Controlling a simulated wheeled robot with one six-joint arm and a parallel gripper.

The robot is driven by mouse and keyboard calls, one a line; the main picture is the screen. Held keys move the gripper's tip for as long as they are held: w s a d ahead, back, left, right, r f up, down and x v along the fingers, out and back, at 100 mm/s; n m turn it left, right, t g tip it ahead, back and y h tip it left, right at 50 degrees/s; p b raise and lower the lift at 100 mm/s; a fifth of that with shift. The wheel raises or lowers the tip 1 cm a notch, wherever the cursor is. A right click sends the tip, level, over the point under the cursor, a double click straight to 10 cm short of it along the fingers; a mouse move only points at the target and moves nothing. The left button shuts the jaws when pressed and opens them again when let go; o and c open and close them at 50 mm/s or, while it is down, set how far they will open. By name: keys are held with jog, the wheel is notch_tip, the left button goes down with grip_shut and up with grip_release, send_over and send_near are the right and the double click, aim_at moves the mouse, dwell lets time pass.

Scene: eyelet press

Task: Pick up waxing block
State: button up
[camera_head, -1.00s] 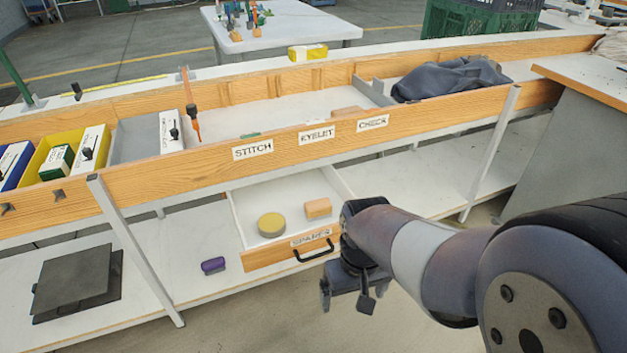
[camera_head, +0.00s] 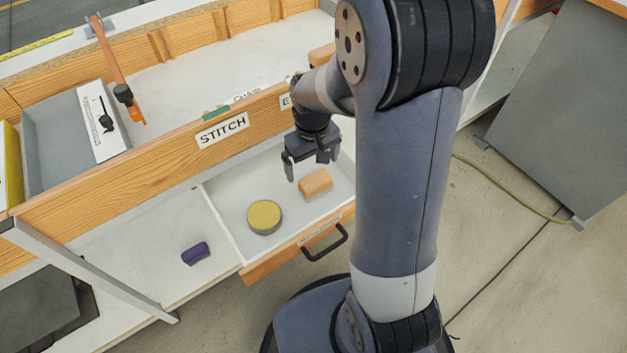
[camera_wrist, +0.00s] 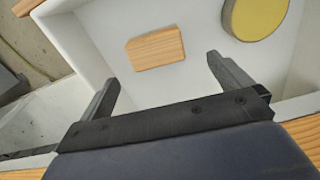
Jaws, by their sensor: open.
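A tan wood-grained block (camera_head: 316,184), which looks like the waxing block, lies in the open drawer (camera_head: 228,221). In the wrist view the block (camera_wrist: 155,48) lies on the white drawer floor, beyond and roughly between my fingertips. My gripper (camera_head: 308,167) is open and empty, pointing down above the drawer, apart from the block. Its two fingers (camera_wrist: 162,75) show in the wrist view with free space between them.
A round yellow-topped tin (camera_head: 264,217) shares the drawer, left of the block. A purple block (camera_head: 195,253) lies on the lower shelf. The drawer's black handle (camera_head: 325,243) faces the floor. The bench's wooden front board (camera_head: 150,170), labelled STITCH, rises behind the drawer.

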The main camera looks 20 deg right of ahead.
aim_at(316, 180)
notch_tip(316, 180, down, 2)
jog(key=shift+f, duration=0.2)
jog(key=shift+s+d+f+b, duration=0.15)
jog(key=shift+f+b, duration=0.45)
jog(key=shift+f, duration=0.75)
jog(key=shift+s+d+f+b, duration=0.15)
jog(key=shift+f+b, duration=0.45)
jog(key=shift+f, duration=0.75)
jog(key=c, duration=1.1)
